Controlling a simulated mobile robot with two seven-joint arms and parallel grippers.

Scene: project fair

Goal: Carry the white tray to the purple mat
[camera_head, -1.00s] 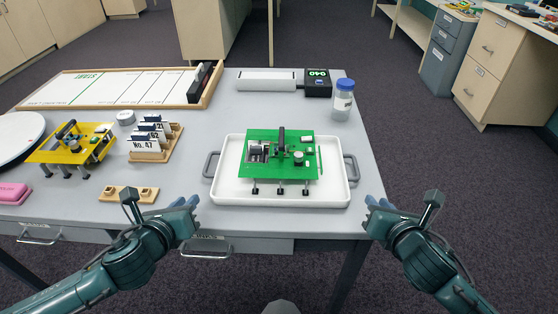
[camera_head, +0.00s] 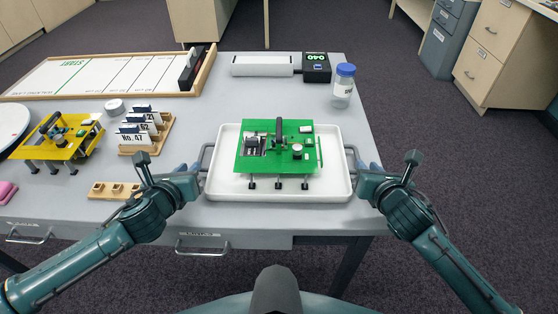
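The white tray (camera_head: 230,188) lies on the grey table near its front edge, with a grey handle at each side. A green circuit board on legs (camera_head: 262,165) stands in it. My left gripper (camera_head: 196,169) is at the tray's left handle (camera_head: 207,158). My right gripper (camera_head: 366,168) is at the right handle (camera_head: 352,157). The fingers are small and partly hidden behind the wrists, so I cannot tell whether they are closed around the handles. No purple mat is in view.
On the grey table (camera_head: 240,100), a yellow board (camera_head: 58,148), a number-card holder (camera_head: 146,148) and a wooden block (camera_head: 112,190) stand left of the tray. A blue-lidded jar (camera_head: 343,90) and a scale display (camera_head: 316,68) are behind it. Carpet lies to the right.

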